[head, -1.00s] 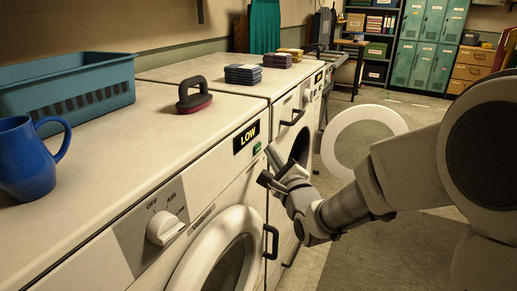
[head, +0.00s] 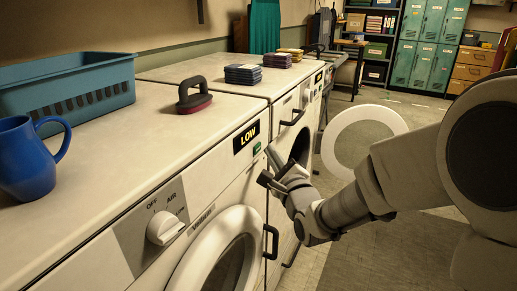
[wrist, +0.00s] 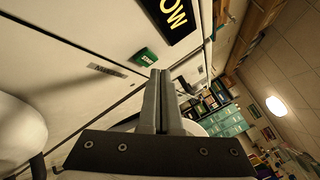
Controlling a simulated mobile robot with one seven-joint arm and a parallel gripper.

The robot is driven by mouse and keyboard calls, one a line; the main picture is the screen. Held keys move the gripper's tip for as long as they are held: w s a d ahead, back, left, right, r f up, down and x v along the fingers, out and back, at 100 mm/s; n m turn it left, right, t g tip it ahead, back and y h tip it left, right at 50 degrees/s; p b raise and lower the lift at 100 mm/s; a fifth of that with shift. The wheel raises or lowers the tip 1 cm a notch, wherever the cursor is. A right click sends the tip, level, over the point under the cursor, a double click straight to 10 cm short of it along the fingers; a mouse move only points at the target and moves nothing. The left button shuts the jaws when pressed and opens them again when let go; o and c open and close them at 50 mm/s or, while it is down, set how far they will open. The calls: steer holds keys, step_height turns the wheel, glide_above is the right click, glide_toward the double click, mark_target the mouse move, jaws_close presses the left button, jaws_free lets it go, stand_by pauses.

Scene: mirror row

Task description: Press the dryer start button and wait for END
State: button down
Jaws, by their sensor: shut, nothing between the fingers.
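The front-loading dryer (head: 120,115) stands nearest, with a white top and front. Its black display (head: 246,137) reads LOW in yellow; it shows partly in the wrist view (wrist: 172,17). The green start button (head: 257,148) is just below the display, and the wrist view shows it (wrist: 145,57) with small lettering. My gripper (head: 266,166) is shut and empty, in front of the dryer's right edge and a little below the button. In the wrist view the closed fingertips (wrist: 158,72) are beside the button, and I cannot tell whether they touch it.
A teal basket (head: 68,85), blue mug (head: 27,160) and dark-handled brush (head: 194,96) are on the dryer top. The dryer has a knob (head: 164,228) and round door (head: 222,255). A second machine with an open round door (head: 363,145) stands beyond. Floor at right is clear.

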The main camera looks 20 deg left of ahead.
stand_by(0.4)
steer(key=shift+a+b, duration=0.3)
steer(key=shift+a, duration=0.15)
steer(key=shift+a, duration=0.35)
stand_by(0.7)
steer(key=shift+d, duration=0.15)
steer(key=shift+d+b, duration=0.35)
steer(key=shift+d, duration=0.25)
steer(key=shift+s+d, duration=0.15)
steer(key=shift+d, duration=1.15)
steer(key=shift+s+d, duration=0.1)
steer(key=shift+d, duration=1.15)
